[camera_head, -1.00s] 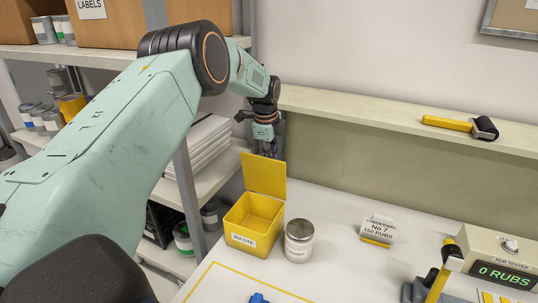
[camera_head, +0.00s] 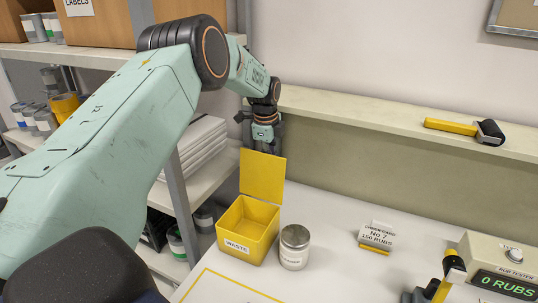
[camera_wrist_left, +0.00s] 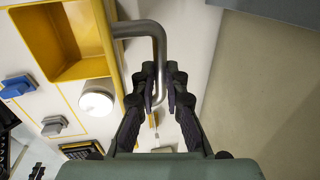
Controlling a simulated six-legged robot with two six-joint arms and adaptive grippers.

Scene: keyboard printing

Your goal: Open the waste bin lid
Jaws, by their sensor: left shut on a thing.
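The yellow waste bin (camera_head: 247,232) stands on the white table with its box open and its inside showing. Its yellow lid (camera_head: 262,176) stands upright at the back edge of the box. My left gripper (camera_head: 267,146) reaches down behind the lid, which hides its fingertips in the head view. In the left wrist view my left gripper (camera_wrist_left: 160,85) is shut on a bent metal handle (camera_wrist_left: 142,28) beside the bin's yellow edge (camera_wrist_left: 104,40). The bin's hollow inside (camera_wrist_left: 55,40) shows at upper left there. My right gripper is not in view.
A metal canister (camera_head: 294,247) stands close to the bin's right side. A yellow-handled roller (camera_head: 464,129) lies on the ledge (camera_head: 355,112). A metal shelf post (camera_head: 178,205) is left of the bin.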

